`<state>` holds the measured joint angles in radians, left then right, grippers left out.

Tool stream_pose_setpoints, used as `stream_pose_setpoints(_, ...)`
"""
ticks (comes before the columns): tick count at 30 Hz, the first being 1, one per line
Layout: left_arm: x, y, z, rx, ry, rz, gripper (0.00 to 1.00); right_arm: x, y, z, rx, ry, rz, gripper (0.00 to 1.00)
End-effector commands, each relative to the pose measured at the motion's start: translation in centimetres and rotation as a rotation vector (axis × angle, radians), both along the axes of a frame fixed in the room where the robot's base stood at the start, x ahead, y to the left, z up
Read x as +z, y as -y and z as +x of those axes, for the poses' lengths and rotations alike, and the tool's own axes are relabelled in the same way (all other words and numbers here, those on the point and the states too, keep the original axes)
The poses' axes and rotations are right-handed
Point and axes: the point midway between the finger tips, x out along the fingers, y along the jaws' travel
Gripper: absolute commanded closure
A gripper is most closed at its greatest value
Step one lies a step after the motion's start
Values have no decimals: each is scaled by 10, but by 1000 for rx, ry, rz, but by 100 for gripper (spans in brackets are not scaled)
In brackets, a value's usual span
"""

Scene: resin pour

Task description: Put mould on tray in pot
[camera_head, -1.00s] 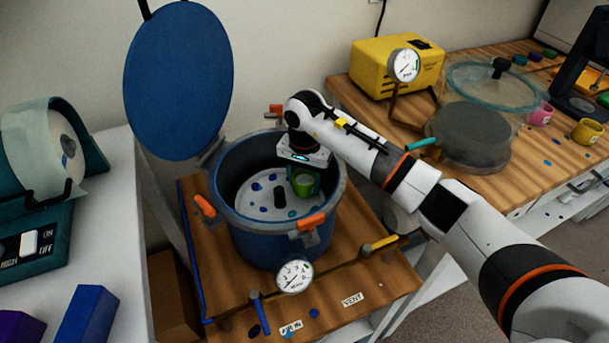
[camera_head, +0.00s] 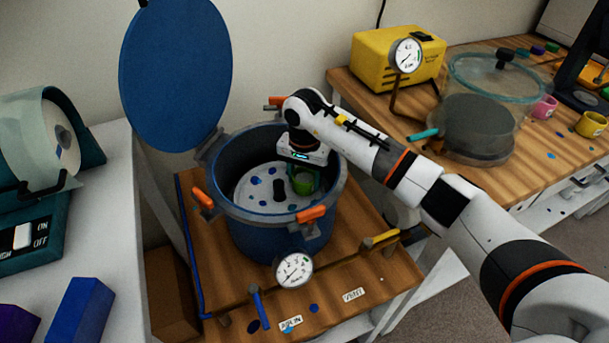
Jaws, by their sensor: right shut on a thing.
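The blue pot (camera_head: 280,240) stands open on a wooden stand, its round blue lid (camera_head: 175,75) raised at the back left. Inside it lies a pale round tray (camera_head: 252,190) with blue spots and a dark centre post (camera_head: 279,189). My right gripper (camera_head: 303,178) reaches down into the pot, shut on a small green mould (camera_head: 302,187). The mould is upright at the right side of the tray. I cannot tell whether its base touches the tray. My left gripper is not in view.
Orange clamps (camera_head: 311,214) stick out around the pot's rim. A gauge (camera_head: 294,270), blue valve handle (camera_head: 259,307) and yellow handle (camera_head: 380,240) are in front. A clear vacuum chamber (camera_head: 480,110) and yellow pump (camera_head: 385,62) stand on the right bench.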

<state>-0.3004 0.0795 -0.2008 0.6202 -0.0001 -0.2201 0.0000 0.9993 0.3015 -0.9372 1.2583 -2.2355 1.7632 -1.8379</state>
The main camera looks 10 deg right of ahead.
Motion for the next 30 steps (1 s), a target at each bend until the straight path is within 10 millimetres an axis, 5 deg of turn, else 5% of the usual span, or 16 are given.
stream_pose_setpoints(6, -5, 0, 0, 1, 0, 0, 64, -5, 0, 0, -1, 1, 0, 72)
stream_pose_setpoints(7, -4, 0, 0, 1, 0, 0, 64, -4, 0, 0, -1, 1, 0, 44)
stream_pose_setpoints(11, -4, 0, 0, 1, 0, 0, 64, -4, 0, 0, -1, 0, 0, 23)
stream_pose_setpoints(20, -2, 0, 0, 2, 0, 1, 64, -2, 0, 0, -1, 0, 0, 23)
stream_pose_setpoints(30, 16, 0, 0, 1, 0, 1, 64, 33, 0, 0, 0, 1, -1, 23)
